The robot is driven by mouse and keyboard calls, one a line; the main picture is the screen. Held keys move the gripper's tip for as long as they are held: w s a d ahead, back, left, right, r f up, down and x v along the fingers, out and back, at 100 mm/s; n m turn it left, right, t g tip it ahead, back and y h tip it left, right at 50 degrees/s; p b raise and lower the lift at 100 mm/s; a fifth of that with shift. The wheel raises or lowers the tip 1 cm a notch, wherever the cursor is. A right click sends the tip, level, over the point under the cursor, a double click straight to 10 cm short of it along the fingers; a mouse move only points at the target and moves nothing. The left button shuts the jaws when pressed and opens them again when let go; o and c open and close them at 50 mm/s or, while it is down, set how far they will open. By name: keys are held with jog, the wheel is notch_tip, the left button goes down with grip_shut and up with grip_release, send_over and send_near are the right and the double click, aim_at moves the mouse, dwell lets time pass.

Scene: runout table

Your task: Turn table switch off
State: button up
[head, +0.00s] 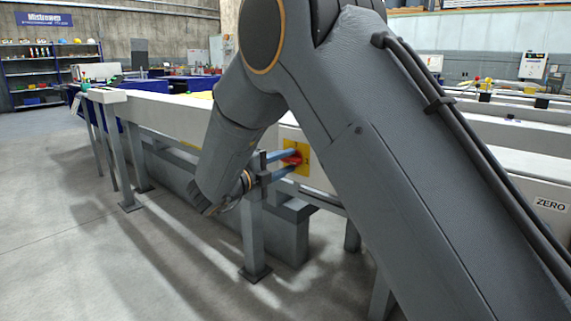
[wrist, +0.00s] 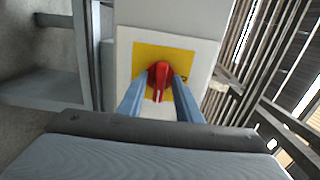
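The table switch is a red rotary knob (wrist: 160,76) on a yellow plate (wrist: 141,58), fixed to a pale box. In the wrist view its grip, with a light line, points down in the picture. A dark mark, too small to read, is on the plate to its right. My gripper (wrist: 161,78) is open, with one blue finger on each side of the knob. The tips reach close to its sides; I cannot tell whether they touch. In the head view the switch (head: 291,159) shows beyond the fingers (head: 291,160), partly covered by them.
The switch is on the side of the long pale runout table (head: 165,114), which stands on grey legs (head: 252,240). My arm hides part of the table. Open concrete floor (head: 60,235) lies at the left. A shelf (head: 50,75) stands far back.

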grip_shut()
jog(key=shift+r+n+p, duration=0.1)
jog(key=shift+n+p, duration=0.3)
jog(key=shift+p, duration=0.4)
jog(key=n+p, duration=0.2)
jog(key=p, duration=0.1)
jog(key=shift+s+r, duration=0.1)
jog(key=n+p, duration=0.3)
jog(key=p, duration=0.2)
jog(key=shift+n+p, duration=0.3)
jog(key=shift+p, duration=0.05)
jog(key=n+p, duration=0.5)
jog(key=shift+n, duration=0.3)
jog(key=n+p, duration=0.2)
jog(key=n, duration=0.1)
jog(key=n+p, duration=0.2)
jog(key=shift+f+n, duration=0.2)
jog(key=shift+n, duration=0.2)
